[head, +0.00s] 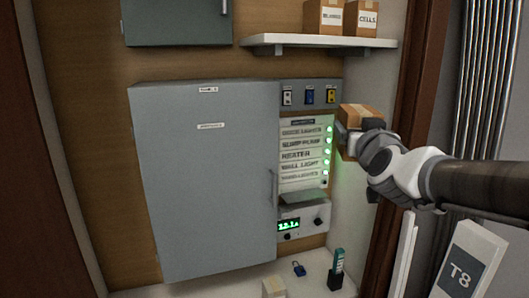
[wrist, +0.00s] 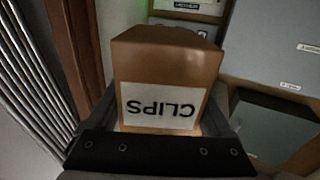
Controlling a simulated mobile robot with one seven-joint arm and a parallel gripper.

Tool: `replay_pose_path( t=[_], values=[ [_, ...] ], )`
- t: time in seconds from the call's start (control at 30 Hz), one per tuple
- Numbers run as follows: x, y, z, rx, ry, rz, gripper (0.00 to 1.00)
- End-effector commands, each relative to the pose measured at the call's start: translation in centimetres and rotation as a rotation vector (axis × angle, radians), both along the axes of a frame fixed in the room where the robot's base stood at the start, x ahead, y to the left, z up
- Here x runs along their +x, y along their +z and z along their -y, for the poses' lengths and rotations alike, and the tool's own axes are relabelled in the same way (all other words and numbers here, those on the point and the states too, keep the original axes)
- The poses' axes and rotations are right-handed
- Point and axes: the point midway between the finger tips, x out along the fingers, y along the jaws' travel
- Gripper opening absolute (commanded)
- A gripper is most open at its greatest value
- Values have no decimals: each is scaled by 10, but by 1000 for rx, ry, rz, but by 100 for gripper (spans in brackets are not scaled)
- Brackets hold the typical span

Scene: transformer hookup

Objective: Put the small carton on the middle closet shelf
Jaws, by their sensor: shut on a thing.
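My gripper (head: 349,140) is shut on a small brown carton (head: 362,115), held in the air at the right of the switch panel. In the wrist view the carton (wrist: 165,70) fills the middle between my fingers, and its white label reads CLIPS upside down. A white shelf (head: 290,40) runs across the upper right, above and apart from the carton. Two brown cartons stand on its right part, one (head: 368,20) marked CELLS. The left part of this shelf is bare. The frames do not show whether it is the middle one.
A large grey cabinet (head: 200,180) and a switch panel (head: 305,155) with green lights fill the back wall. A white lower surface (head: 240,285) holds a blue padlock (head: 298,269) and a green-and-black item (head: 336,270). A brown door frame (head: 400,100) stands close to my arm.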

Motion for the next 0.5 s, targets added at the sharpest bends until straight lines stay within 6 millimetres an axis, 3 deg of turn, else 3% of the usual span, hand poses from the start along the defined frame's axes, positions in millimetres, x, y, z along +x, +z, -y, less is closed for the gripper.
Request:
replay_pose_path(
  t=[0.27, 0.5],
  values=[
    [-5, 12, -6, 0, 5, 2, 21],
    [-11, 24, -22, 2, 29, 2, 21]
  ],
)
